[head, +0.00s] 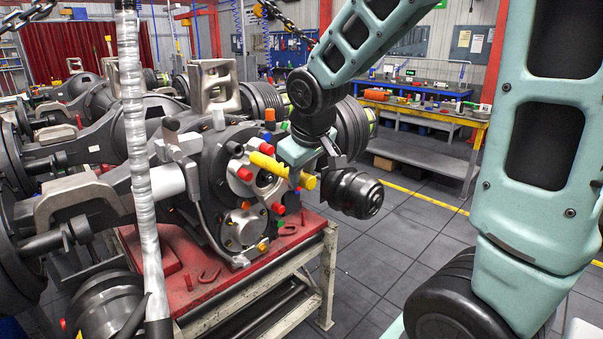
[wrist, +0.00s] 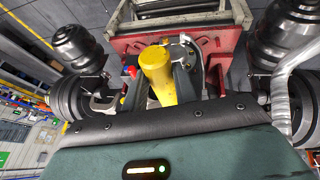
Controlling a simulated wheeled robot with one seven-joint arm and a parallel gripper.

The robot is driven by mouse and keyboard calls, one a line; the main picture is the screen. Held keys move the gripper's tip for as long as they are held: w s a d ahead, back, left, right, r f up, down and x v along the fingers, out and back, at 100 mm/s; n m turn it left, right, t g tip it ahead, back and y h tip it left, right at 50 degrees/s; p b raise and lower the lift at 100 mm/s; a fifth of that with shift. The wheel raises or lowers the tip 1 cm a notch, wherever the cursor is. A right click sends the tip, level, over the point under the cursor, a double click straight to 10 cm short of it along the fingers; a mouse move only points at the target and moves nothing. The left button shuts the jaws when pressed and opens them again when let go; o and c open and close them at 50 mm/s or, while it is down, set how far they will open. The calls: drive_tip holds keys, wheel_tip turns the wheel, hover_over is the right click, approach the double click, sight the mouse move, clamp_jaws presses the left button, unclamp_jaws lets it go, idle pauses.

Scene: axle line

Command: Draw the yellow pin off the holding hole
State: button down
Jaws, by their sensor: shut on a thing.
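The yellow pin (head: 268,164) lies at a slant in front of the flange face of the axle housing (head: 215,160) in the head view. My gripper (head: 299,176) is at its right part, with a yellow end showing just past the fingers. In the wrist view the pin (wrist: 158,72) stands between the two dark fingers of my gripper (wrist: 160,88), which are shut on it. The holding hole cannot be made out. I cannot tell whether any of the pin is inside it.
Red caps (head: 245,174) and other coloured plugs sit close around the pin on the housing. The housing stands on a red-topped bench (head: 200,285). A wrapped upright hose (head: 137,150) is at the left. Grey floor (head: 385,260) is clear to the right.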

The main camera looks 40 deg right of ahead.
drive_tip(key=shift+r+p, duration=3.05)
drive_tip(key=shift+r, duration=0.9)
drive_tip(key=shift+f, duration=0.1)
